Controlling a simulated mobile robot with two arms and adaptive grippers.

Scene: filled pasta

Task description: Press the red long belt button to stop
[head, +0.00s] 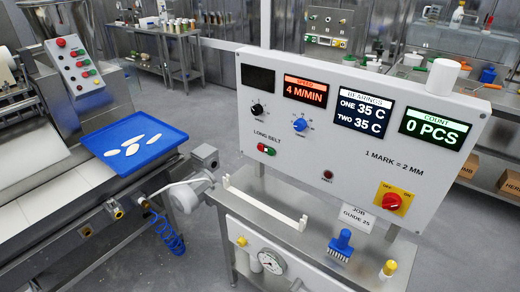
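The long belt button pair (266,149) sits under the "LONG BELT" label on the left part of the white control panel (340,158). The panel's displays read speed 4 M/MIN, bearings ONE 35 C and TWO 35 C, and count 0 PCS. The leftmost display is dark. Neither of my grippers shows in the head view, and nothing covers the buttons.
A black knob (257,109), a blue knob (300,125) and a red rotary switch (391,202) share the panel. A white rail (265,203) and a blue brush (341,242) are on the ledge below. A blue tray (170,136) with several pale pieces sits on the machine at left.

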